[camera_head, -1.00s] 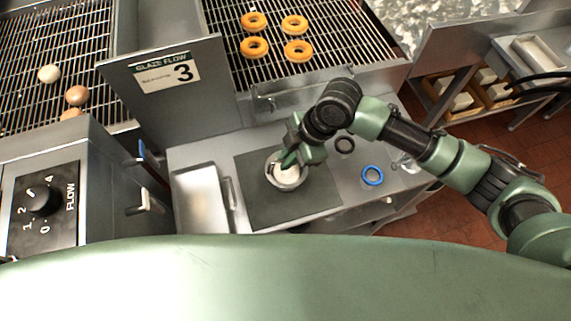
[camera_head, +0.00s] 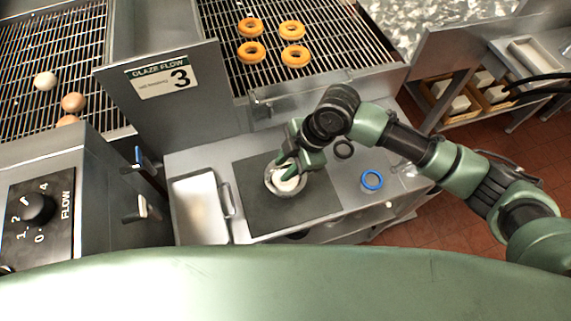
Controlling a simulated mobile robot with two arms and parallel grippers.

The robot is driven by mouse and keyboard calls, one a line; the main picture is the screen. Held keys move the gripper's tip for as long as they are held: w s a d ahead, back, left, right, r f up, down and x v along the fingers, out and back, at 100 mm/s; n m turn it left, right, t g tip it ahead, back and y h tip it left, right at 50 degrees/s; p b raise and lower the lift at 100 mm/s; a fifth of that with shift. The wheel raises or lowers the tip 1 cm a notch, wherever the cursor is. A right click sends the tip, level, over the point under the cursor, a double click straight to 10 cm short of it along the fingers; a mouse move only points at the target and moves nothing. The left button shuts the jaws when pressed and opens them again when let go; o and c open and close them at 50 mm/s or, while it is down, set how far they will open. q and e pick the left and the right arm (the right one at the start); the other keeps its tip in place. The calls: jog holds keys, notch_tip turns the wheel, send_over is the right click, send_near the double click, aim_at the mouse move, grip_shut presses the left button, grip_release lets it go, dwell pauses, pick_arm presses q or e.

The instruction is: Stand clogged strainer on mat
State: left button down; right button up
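The strainer (camera_head: 284,189) is a grey round cup with white matter inside. It is over the dark mat (camera_head: 262,214) on the steel table, and appears to rest on it. My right gripper (camera_head: 284,170) is at the strainer's upper rim, with its green fingers over the cup's opening. The fingers overlap the rim, and I cannot tell whether they are closed on it. My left gripper is not in the view.
A steel tray (camera_head: 199,206) stands left of the mat. A black ring (camera_head: 344,149) and a blue ring (camera_head: 372,180) lie to the right. A panel labelled Glaze Flow 3 (camera_head: 163,80) rises behind. Doughnuts (camera_head: 251,52) sit on the rack at the back.

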jog(key=p+v, duration=1)
jog(key=v, duration=0.2)
jog(key=shift+f, duration=0.1)
